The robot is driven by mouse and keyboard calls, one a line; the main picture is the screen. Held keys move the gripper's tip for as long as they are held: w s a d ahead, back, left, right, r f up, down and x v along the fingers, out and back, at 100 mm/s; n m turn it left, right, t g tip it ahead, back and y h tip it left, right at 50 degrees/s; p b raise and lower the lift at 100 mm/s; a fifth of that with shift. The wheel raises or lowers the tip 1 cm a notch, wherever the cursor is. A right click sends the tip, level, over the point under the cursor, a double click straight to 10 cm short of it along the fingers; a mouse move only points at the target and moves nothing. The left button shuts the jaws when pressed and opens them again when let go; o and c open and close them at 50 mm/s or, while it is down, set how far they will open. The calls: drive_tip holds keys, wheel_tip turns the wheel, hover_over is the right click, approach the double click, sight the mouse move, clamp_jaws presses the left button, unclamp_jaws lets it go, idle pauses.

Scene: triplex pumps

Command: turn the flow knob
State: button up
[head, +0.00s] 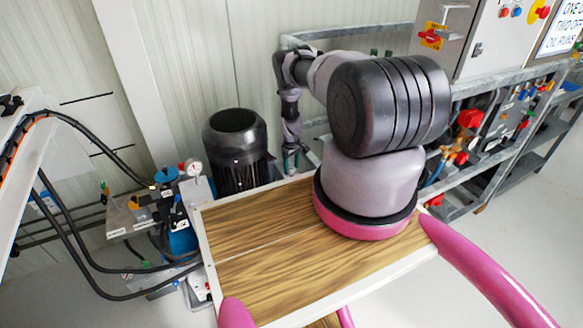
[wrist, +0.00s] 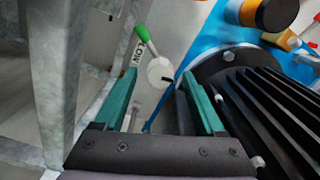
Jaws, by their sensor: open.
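The flow knob (wrist: 159,73) is a round white disc with a lever that ends in a green grip (wrist: 141,34). In the head view my gripper (head: 291,160) hangs low beside the black motor, and I cannot make out the knob there.
A black ribbed motor (head: 236,150) stands left of my gripper; its fins (wrist: 265,110) are close to the right finger in the wrist view. A galvanized frame post (wrist: 57,75) is close on the left. Blue pump parts (wrist: 205,45) lie beyond.

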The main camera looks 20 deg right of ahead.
clamp_jaws()
drive_tip(key=m, duration=0.4)
drive_tip(key=shift+m, duration=0.3)
drive_tip(key=m, duration=0.4)
drive_tip(key=shift+d+m, duration=0.15)
drive_tip(key=shift+m, duration=0.15)
drive_tip(key=m, duration=0.4)
drive_tip(key=shift+s+m, duration=0.1)
drive_tip(key=shift+m, duration=2.2)
